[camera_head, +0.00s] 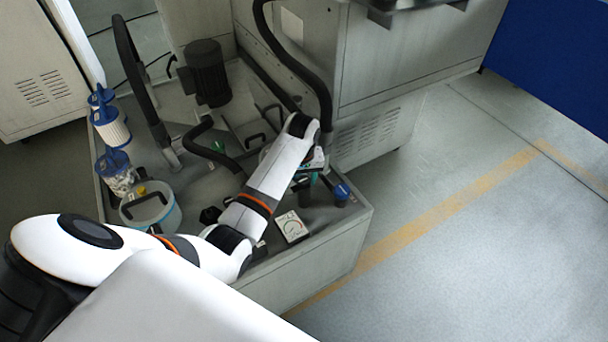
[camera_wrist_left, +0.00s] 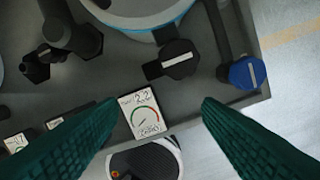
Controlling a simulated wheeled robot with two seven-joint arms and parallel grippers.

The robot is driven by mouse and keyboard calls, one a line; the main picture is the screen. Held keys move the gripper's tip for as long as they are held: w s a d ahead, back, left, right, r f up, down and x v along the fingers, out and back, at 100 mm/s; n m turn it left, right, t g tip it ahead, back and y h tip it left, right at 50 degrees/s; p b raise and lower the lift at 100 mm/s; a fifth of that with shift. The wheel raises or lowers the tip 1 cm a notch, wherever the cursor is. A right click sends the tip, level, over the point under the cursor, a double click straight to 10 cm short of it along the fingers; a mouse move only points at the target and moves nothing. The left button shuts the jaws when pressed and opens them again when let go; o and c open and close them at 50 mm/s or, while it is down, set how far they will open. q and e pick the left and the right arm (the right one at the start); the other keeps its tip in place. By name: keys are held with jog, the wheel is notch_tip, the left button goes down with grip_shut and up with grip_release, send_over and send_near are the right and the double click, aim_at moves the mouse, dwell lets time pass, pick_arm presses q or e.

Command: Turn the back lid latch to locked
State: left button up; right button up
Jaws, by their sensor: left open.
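My left gripper (camera_head: 314,178) is over the right end of the low grey tank, and my forearm hides part of what lies beneath. In the left wrist view its two green fingers (camera_wrist_left: 160,105) are spread, with nothing held between them. A black turning latch (camera_wrist_left: 180,60) with a white line, lying nearly level, is ahead of the fingertips and apart from them. It sits beside a round, blue-rimmed vessel (camera_wrist_left: 140,18), cut off at the top. I cannot tell for sure that this is the back lid latch. My right gripper is not in view.
A blue knob (camera_head: 341,193) stands at the tank's right corner; it also shows in the left wrist view (camera_wrist_left: 246,72). A gauge (camera_head: 291,226) is near the front edge. A lidded canister (camera_head: 150,208), hoses and a dark motor (camera_head: 207,72) crowd the left. Right floor is clear.

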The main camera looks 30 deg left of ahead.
aim_at(304, 180)
pick_arm(q)
jog(key=w+a+r+n, duration=0.1)
jog(key=w+r+n, duration=0.25)
jog(key=r, duration=0.35)
jog(key=shift+m+h, duration=0.3)
jog(key=shift+m, duration=0.15)
jog(key=f, duration=0.7)
jog(key=w+f, duration=0.1)
jog(key=f, duration=0.3)
jog(key=shift+a+f, duration=0.2)
jog(key=shift+f, duration=0.15)
jog(key=c, duration=1)
